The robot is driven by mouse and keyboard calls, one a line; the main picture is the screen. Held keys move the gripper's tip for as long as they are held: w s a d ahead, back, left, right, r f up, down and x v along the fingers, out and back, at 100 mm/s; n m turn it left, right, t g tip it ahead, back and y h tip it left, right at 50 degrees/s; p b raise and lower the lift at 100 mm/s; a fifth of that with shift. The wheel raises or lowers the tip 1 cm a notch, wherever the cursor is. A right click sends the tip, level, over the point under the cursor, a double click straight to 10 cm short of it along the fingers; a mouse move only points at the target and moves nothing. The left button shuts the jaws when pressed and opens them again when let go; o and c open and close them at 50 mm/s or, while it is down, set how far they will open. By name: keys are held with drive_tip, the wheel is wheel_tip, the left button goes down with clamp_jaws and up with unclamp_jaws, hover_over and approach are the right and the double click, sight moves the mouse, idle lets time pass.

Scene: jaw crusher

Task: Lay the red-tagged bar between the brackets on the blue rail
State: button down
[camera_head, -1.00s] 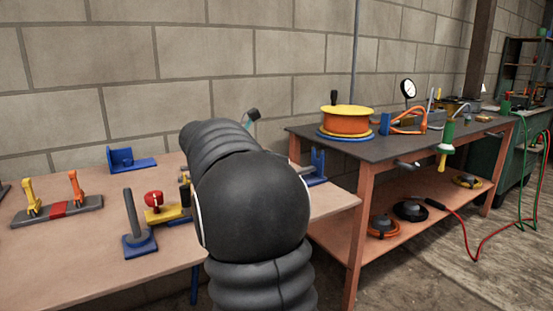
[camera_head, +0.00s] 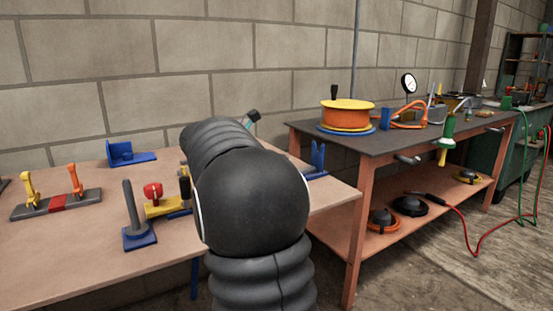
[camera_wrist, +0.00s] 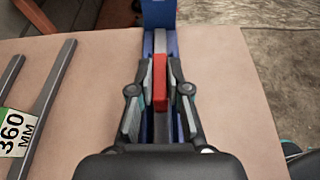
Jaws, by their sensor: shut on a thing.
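In the wrist view, my gripper (camera_wrist: 160,80) is shut on the red tag (camera_wrist: 160,84) of a grey bar (camera_wrist: 160,45). The bar lines up lengthwise with the blue rail (camera_wrist: 175,50), which shows on both sides of it. I cannot tell whether the bar rests on the rail or hangs just above it. A blue bracket (camera_wrist: 158,12) stands at the rail's far end; the near end is hidden by my gripper. In the head view, my arm hides the gripper and the bar; a blue forked bracket (camera_head: 318,158) shows to its right.
Other grey bars (camera_wrist: 45,105), with a "360 mm" label (camera_wrist: 14,132), lie left of the rail. A blue-based post (camera_head: 138,235), a yellow fixture with a red knob (camera_head: 153,192) and a blue block (camera_head: 130,155) stand on the table. A dark-topped bench (camera_head: 385,150) is at right.

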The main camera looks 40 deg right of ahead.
drive_tip(key=c, duration=1.1)
unclamp_jaws()
drive_tip(key=shift+o, duration=0.2)
drive_tip(key=v, duration=1.2)
